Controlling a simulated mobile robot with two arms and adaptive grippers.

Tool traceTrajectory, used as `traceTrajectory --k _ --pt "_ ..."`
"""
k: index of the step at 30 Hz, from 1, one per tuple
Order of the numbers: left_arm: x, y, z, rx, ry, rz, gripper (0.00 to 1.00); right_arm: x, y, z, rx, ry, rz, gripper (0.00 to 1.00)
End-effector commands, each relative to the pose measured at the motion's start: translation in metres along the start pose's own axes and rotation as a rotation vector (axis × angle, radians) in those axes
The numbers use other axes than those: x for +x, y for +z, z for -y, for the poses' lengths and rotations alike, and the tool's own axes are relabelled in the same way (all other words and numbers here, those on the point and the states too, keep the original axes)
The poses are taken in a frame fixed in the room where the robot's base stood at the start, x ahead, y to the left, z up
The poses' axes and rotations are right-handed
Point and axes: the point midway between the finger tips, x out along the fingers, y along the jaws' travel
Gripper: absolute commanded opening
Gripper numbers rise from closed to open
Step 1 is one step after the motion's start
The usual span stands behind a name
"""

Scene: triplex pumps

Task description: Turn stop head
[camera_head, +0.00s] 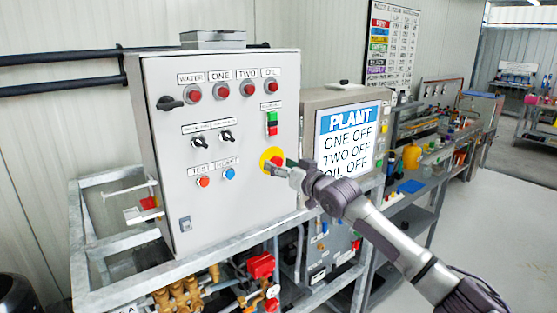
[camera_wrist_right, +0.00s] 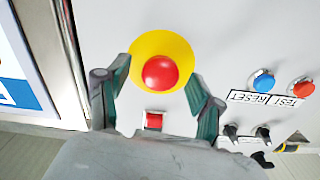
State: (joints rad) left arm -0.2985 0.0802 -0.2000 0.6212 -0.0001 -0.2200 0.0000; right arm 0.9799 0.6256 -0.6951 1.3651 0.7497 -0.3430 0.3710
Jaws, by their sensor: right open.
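The stop head is a round red button on a yellow disc. It shows in the wrist view (camera_wrist_right: 161,72), ahead of my gripper, and the yellow disc (camera_head: 266,155) shows on the right side of the grey control cabinet (camera_head: 222,130). My right gripper (camera_head: 268,167) is close to the stop head and partly hides it in the head view. In the wrist view my right gripper (camera_wrist_right: 158,80) is open, one finger on each side of the red head. Whether a finger touches it, I cannot tell. My left gripper is out of view.
The cabinet carries red lamps, a black rotary switch (camera_head: 170,103), two black selectors, an orange-red button (camera_head: 203,181) and a blue button (camera_head: 230,173). A screen (camera_head: 347,138) beside it reads PLANT, ONE OFF, TWO OFF, OIL OFF. Pipes and valves sit below; open floor lies at right.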

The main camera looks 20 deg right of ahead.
Motion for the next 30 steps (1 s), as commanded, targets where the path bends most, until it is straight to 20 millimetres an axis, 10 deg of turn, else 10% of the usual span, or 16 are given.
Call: traceTrajectory --k 14,25,30 --pt "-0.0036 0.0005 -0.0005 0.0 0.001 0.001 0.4 0.0122 -0.0003 0.0001 0.0 0.0 -0.002 0.66" --pt "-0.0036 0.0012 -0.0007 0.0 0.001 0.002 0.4 0.012 -0.0002 -0.0001 0.0 0.001 -0.001 0.06" --pt "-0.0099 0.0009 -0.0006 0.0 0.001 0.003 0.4 0.0124 -0.001 0.0008 0.069 0.0 0.001 0.05"
